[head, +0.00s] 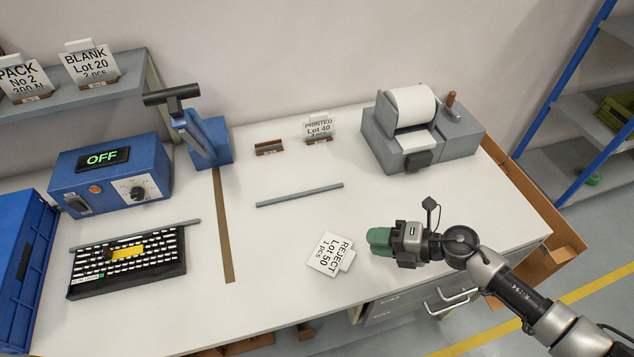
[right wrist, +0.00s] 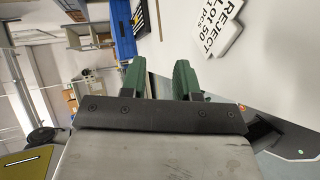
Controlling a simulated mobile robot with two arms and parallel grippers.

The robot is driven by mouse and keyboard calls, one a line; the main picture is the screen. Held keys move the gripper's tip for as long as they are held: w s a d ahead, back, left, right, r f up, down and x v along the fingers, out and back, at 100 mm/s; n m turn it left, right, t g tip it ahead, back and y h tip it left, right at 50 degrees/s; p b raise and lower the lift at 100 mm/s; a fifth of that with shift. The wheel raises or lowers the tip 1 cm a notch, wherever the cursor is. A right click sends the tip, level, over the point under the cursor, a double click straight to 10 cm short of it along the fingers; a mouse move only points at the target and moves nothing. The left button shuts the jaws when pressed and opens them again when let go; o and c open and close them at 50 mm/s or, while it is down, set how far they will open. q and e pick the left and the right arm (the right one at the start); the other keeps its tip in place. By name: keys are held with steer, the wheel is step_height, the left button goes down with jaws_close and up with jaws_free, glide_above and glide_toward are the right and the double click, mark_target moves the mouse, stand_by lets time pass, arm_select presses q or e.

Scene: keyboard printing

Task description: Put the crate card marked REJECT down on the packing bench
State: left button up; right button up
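The white crate card marked REJECT, Lot 50, 1 pcs (head: 330,255) lies on the white top of the packing bench (head: 280,290), near its front edge. Its text is turned on the slant and its tab points to the lower right. It also shows in the right wrist view (right wrist: 219,30), beyond the fingers and to the right. My right gripper (head: 379,238) is just right of the card and apart from it. In the right wrist view its two green fingers (right wrist: 160,78) stand apart with nothing between them. My left gripper is out of view.
A PRINTED card (head: 319,127) stands in a holder at the back, beside an empty-looking holder (head: 269,148). A grey printer (head: 420,130) stands back right. A keyboard (head: 128,262), blue OFF box (head: 110,175) and blue crate (head: 22,265) are left. A thin grey bar (head: 300,195) lies mid-bench.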

step_height(320, 180, up, 8)
steer(key=w+d+m+t+h, duration=0.2)
steer(key=m+t+h, duration=0.6)
steer(key=m+t, duration=0.8)
steer(key=s+d+f+m+g+h, duration=0.35)
steer(key=s+m+g, duration=0.4)
steer(key=s, duration=0.35)
steer(key=s+d+f+m+g+h, duration=0.2)
steer(key=s+d+f+m+g, duration=0.15)
steer(key=s+m+g, duration=0.5)
steer(key=s+f+n+g+b, duration=0.1)
steer(key=s+f+b, duration=0.1)
steer(key=f, duration=1.3)
steer(key=s+f+n+g+b, duration=0.1)
steer(key=s+f+b, duration=0.15)
steer(key=f, duration=1.35)
steer(key=s+d+f+g+b, duration=0.1)
steer(key=s+d+f+b, duration=0.1)
steer(key=s+f, duration=1.2)
step_height(320, 180, down, 4)
steer(key=shift+s+f+b, duration=0.1)
steer(key=shift+s+b, duration=0.3)
steer(key=shift+b, duration=0.15)
steer(key=shift+d, duration=0.1)
